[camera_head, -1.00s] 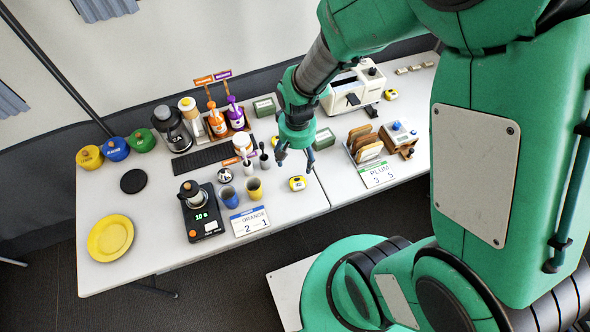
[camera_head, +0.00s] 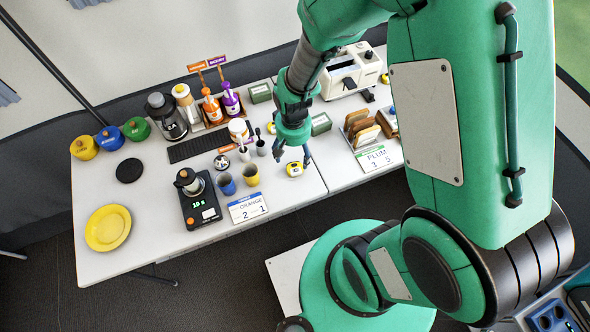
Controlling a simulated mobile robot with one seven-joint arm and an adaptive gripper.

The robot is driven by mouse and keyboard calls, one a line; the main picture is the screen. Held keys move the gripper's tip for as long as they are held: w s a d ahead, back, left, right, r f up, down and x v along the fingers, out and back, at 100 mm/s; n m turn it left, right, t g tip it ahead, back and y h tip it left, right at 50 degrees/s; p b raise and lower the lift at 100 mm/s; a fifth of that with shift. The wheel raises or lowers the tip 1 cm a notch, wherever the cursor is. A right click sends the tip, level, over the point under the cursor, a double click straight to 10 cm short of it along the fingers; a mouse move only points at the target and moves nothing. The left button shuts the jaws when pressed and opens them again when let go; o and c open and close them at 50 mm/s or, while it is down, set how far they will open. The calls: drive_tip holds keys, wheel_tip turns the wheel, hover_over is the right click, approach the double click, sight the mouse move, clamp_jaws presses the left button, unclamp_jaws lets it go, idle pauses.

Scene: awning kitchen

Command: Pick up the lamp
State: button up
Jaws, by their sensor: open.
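I cannot make out a lamp anywhere in the head view. My gripper (camera_head: 292,157) is open and empty, fingers pointing down over the white table (camera_head: 150,253).
A blue cup (camera_head: 226,184), a black scale with a pot (camera_head: 201,205), an ORANGE card (camera_head: 247,207) and a yellow plate (camera_head: 108,228) stand on the left. Orange and purple bottles (camera_head: 231,101) are behind. A white toaster (camera_head: 352,72) and a toast rack (camera_head: 362,130) stand on the right.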

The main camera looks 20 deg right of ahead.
hover_over(295, 168)
drive_tip(key=shift+w+a+f+b, duration=0.1)
drive_tip(key=shift+f+b, duration=0.1)
drive_tip(key=shift+f, duration=0.85)
drive_tip(key=shift+w+a+f+b, duration=0.1)
drive_tip(key=shift+f+b, duration=0.1)
drive_tip(key=shift+f, duration=0.85)
drive_tip(key=shift+s+d+f+b, duration=0.15)
drive_tip(key=shift+f+b, duration=0.35)
drive_tip(key=shift+f, duration=0.8)
drive_tip(key=shift+w+d+f+b, duration=0.1)
drive_tip(key=shift+f+b, duration=0.35)
drive_tip(key=shift+f, duration=0.85)
drive_tip(key=shift+c, duration=0.3)
drive_tip(key=c, duration=1.4)
drive_tip(key=shift+r, duration=0.1)
